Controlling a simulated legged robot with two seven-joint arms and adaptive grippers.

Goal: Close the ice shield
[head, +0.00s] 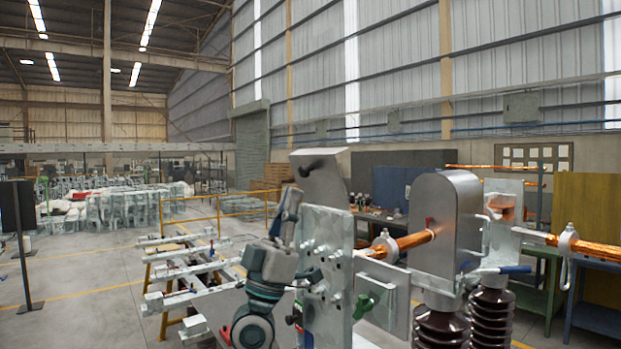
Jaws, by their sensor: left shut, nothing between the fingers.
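A grey metal hood, which looks like the ice shield (324,178), stands tilted at the top of an upright steel plate (328,240) in the middle of the head view. A dark knob or handle shows near its top. My left gripper (291,207) is just left of the plate, below the hood, with its fingers pointing up. It is shut and holds nothing. I cannot tell whether it touches the plate or the hood. A second, round-topped grey cover (447,225) stands upright to the right. My right gripper is not in view.
A copper bar (415,239) runs between the plate and the round-topped cover. Brown ribbed insulators (490,318) stand below the cover. A frame of pale beams (178,268) and a yellow railing (240,205) lie behind on the left. Open floor (85,285) shows at the far left.

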